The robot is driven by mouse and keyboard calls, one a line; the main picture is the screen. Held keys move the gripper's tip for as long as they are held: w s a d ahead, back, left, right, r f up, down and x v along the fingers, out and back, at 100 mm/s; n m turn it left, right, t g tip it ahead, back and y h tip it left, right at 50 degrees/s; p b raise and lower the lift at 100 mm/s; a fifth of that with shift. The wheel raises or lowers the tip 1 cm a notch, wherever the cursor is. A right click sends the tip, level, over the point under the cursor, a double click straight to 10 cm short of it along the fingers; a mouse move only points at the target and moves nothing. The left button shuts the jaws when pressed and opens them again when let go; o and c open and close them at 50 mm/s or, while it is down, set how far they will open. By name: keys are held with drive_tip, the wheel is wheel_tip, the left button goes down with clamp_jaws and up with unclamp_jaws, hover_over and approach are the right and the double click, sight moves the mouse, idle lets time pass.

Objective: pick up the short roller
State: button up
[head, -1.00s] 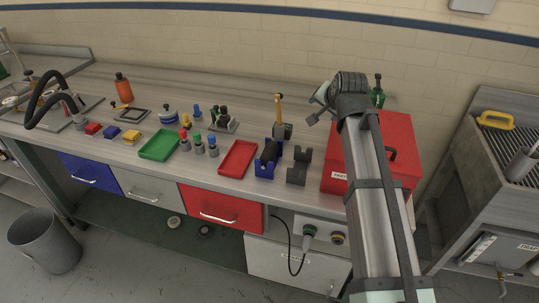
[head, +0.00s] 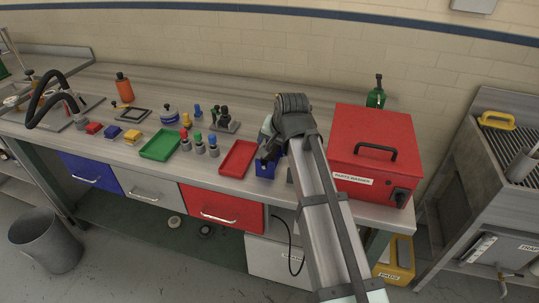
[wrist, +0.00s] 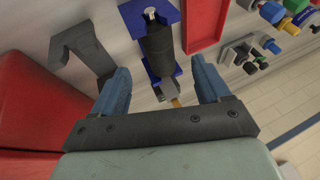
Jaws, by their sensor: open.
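The short roller (wrist: 157,42) is a dark cylinder with a pale metal end, lying in a blue cradle (wrist: 168,12) in the wrist view. In the head view the blue cradle (head: 265,171) shows below my gripper, and my arm and gripper hide the roller. My gripper (head: 265,150) is above the cradle. In the wrist view my gripper (wrist: 161,72) is open, with one blue finger on each side of the roller's line. Nothing is held, and I cannot tell how far above the roller the fingertips are.
A grey bracket (wrist: 85,48) stands beside the cradle. The red parts washer (head: 372,150) is on the right. A red tray (head: 238,159) lies left of the cradle, with several small coloured-top items beyond it. A green bottle (head: 376,93) stands behind the washer.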

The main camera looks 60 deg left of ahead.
drive_tip(key=shift+x, duration=3.4)
drive_tip(key=c, duration=1.4)
drive_tip(key=shift+o, duration=0.2)
drive_tip(key=shift+r, duration=0.1)
wheel_tip(320, 180, up, 18)
drive_tip(key=shift+w, duration=0.15)
